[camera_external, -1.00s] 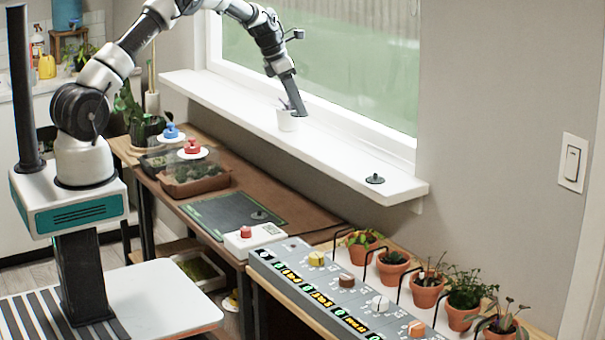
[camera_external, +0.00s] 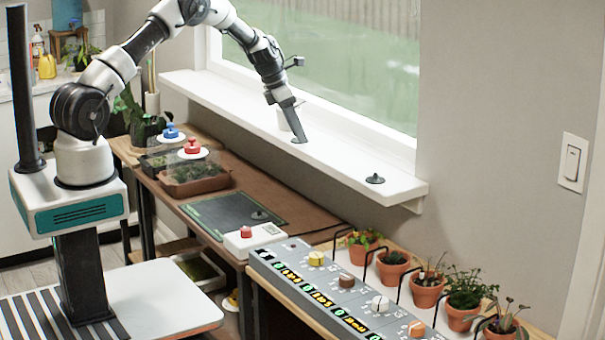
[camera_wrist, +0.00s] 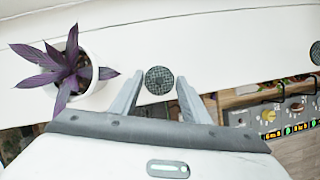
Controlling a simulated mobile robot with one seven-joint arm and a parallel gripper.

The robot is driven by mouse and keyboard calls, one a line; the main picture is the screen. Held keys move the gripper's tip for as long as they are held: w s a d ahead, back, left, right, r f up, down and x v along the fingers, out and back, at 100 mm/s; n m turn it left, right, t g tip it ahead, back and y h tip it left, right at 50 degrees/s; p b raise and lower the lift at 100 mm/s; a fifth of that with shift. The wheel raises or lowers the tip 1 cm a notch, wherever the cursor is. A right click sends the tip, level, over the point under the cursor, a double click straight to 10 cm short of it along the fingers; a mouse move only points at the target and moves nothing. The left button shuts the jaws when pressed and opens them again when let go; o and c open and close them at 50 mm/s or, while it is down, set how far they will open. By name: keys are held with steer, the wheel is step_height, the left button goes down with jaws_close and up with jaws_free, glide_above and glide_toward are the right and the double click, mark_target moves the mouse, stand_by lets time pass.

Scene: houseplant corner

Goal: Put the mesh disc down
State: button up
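A dark round mesh disc (camera_wrist: 158,80) shows between and just beyond my fingertips in the wrist view, with a gap on each side. In the external view this disc (camera_external: 299,140) appears flat on the white window sill (camera_external: 340,160), right under my gripper (camera_external: 297,132). My gripper (camera_wrist: 160,84) is open and points down at the sill; its fingers stand apart in the wrist view. A second dark disc (camera_external: 375,179) with a small knob lies near the sill's right end; it shows at the wrist view's right edge (camera_wrist: 316,53).
A white pot (camera_wrist: 90,80) with a purple plant stands on the sill, close left of my gripper. Below are a brown bench with a dark mat (camera_external: 225,212), a grey control panel (camera_external: 320,290) and several potted plants. The sill between the discs is clear.

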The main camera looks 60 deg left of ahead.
steer(key=shift+o, duration=1.4)
steer(key=shift+r, duration=0.2)
steer(key=v, duration=1.2)
